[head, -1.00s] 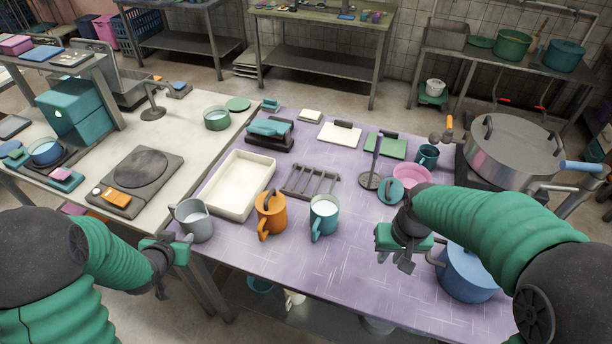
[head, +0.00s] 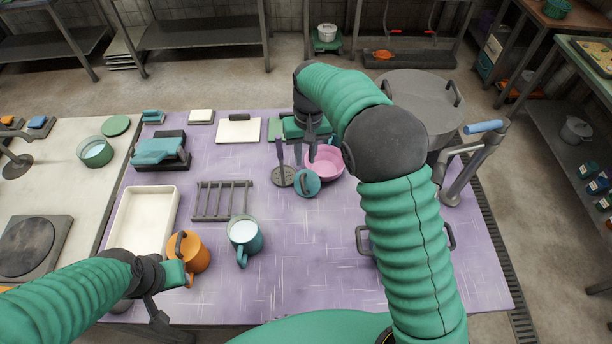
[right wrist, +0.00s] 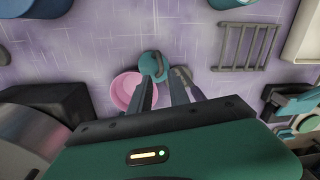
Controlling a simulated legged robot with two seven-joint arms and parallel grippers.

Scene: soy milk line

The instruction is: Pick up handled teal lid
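The teal lid (head: 307,183) lies on the purple table in front of the pink bowl (head: 328,166), its dark handle up. In the right wrist view the lid (right wrist: 148,66) shows just past the fingertips. My right gripper (head: 311,152) points down behind the lid. Its two fingers (right wrist: 162,84) are apart with nothing seen held between them. My left gripper (head: 158,312) is at the front left, below the orange mug; its finger gap is not clear.
A grey rack (head: 221,200), teal mug (head: 244,236), orange mug (head: 195,253) and white tray (head: 145,222) are further left. A large grey pot (head: 418,103) stands at the right. The table's front middle is clear.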

